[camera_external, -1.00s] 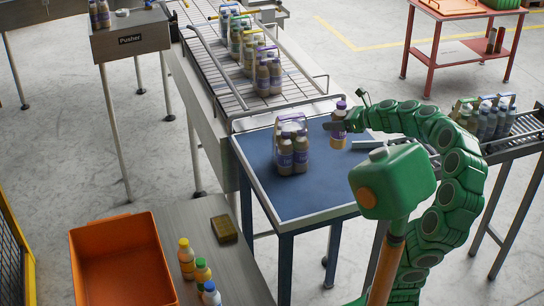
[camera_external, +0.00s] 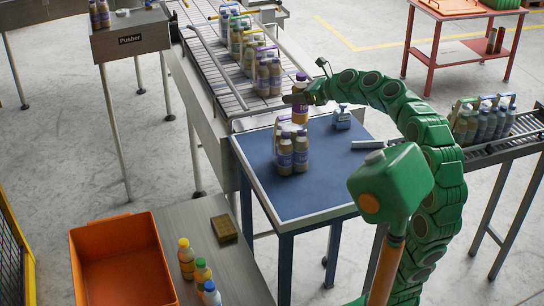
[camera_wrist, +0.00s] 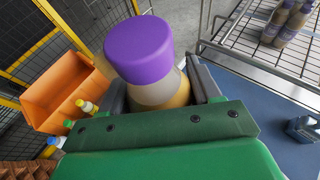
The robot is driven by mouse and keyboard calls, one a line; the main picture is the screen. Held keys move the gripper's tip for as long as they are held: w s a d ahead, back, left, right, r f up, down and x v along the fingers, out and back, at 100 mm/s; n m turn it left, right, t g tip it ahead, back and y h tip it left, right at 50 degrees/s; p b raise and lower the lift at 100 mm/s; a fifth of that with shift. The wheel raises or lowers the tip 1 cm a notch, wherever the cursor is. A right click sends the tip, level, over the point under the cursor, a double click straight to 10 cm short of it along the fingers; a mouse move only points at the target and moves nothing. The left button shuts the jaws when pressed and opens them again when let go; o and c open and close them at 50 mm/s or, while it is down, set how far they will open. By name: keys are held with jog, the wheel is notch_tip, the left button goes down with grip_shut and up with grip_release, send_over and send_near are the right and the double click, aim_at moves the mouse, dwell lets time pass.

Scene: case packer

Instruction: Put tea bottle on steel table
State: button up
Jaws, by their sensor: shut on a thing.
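The purple-capped tea bottle (camera_external: 300,115) is upright in my gripper (camera_external: 299,99), above the far part of the blue-topped table. In the wrist view the bottle's purple cap (camera_wrist: 138,48) and brownish body stand between the two dark fingers of my gripper (camera_wrist: 160,90), which are shut on it. Its lower part is hidden there by the gripper body. The steel table (camera_external: 232,272) is at the lower left in the external view.
Similar purple-capped bottles (camera_external: 286,155) stand on the blue-topped table (camera_external: 320,195), near a small blue-grey item (camera_external: 342,118). A railed conveyor (camera_external: 205,60) runs behind.

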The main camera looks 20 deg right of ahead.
jog(key=s+a+f, duration=0.1)
jog(key=a+f, duration=0.6)
jog(key=a, duration=0.3)
jog(key=s+a+f, duration=0.1)
jog(key=a+f, duration=0.5)
jog(key=a, duration=0.3)
jog(key=s+a+f, duration=1.2)
jog(key=a+f, duration=0.1)
jog(key=f, duration=0.3)
jog(key=shift+m+h, duration=0.3)
jog(key=shift+w+a+f, duration=1.6)
jog(key=shift+f, duration=0.55)
jog(key=shift+w+a+f, duration=1.55)
jog(key=shift+f, duration=0.55)
jog(key=shift+w+a+f, duration=1.6)
jog(key=shift+f, duration=0.55)
jog(key=shift+f, duration=0.1)
